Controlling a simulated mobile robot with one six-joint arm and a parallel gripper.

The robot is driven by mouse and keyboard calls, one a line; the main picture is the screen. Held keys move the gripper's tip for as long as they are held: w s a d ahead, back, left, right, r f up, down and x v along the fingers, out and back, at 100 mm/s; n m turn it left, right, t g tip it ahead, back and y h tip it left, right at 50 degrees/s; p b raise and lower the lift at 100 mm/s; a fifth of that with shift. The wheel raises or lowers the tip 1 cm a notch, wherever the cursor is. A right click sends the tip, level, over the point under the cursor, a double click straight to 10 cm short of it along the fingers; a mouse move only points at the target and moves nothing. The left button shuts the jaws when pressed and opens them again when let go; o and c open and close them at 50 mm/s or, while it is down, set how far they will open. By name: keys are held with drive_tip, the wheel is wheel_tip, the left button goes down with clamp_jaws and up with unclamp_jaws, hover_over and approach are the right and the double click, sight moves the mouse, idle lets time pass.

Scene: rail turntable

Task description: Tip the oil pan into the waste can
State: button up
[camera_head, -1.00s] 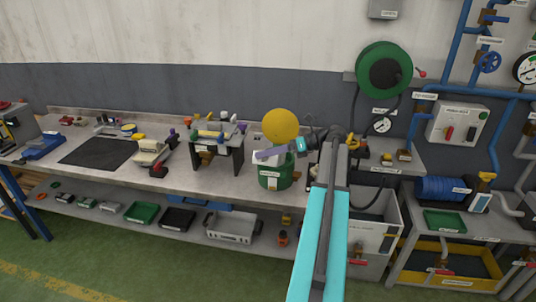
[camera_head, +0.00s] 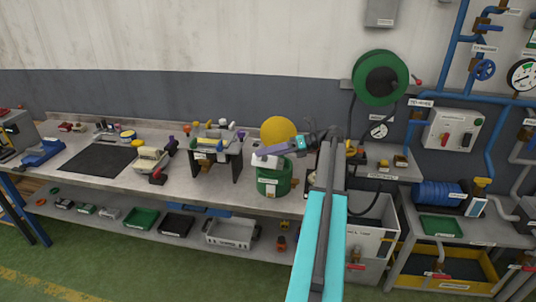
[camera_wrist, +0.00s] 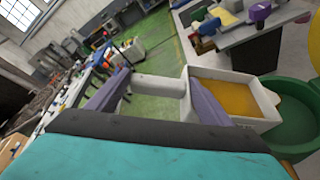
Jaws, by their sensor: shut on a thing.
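The oil pan (camera_wrist: 232,97) is a white rectangular tray with orange-yellow oil in it. My gripper (camera_wrist: 158,88) has its purple fingers shut on the pan's pale handle. In the head view my gripper (camera_head: 280,149) is above the green waste can (camera_head: 273,183), with part of the white pan (camera_head: 266,161) at the can's left rim. In the wrist view the green can (camera_wrist: 300,112) is just right of the pan. I cannot tell whether they touch. The can's yellow lid (camera_head: 279,129) stands upright behind its mouth.
A small dark-legged stand (camera_head: 216,150) with coloured parts is left of the can on the bench. A drill (camera_head: 163,163) and a black mat (camera_head: 97,159) lie further left. A green hose reel (camera_head: 381,79) hangs on the wall at right.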

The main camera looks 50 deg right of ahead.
drive_tip(key=shift+m+y, duration=0.7)
drive_tip(key=shift+m, duration=0.2)
drive_tip(key=shift+w+d+r, duration=0.35)
drive_tip(key=shift+d+r, duration=0.35)
drive_tip(key=shift+r, duration=0.2)
drive_tip(key=shift+w+d+r, duration=0.35)
drive_tip(key=shift+d+r, duration=0.35)
drive_tip(key=shift+r, duration=0.15)
drive_tip(key=w+d+r+m+y, duration=0.1)
drive_tip(key=w+d+r+m, duration=0.2)
drive_tip(key=d, duration=0.3)
drive_tip(key=shift+d+r+y, duration=0.15)
drive_tip(key=shift+r+y, duration=0.15)
drive_tip(key=shift+r, duration=0.1)
drive_tip(key=shift+w, duration=0.15)
idle(0.5)
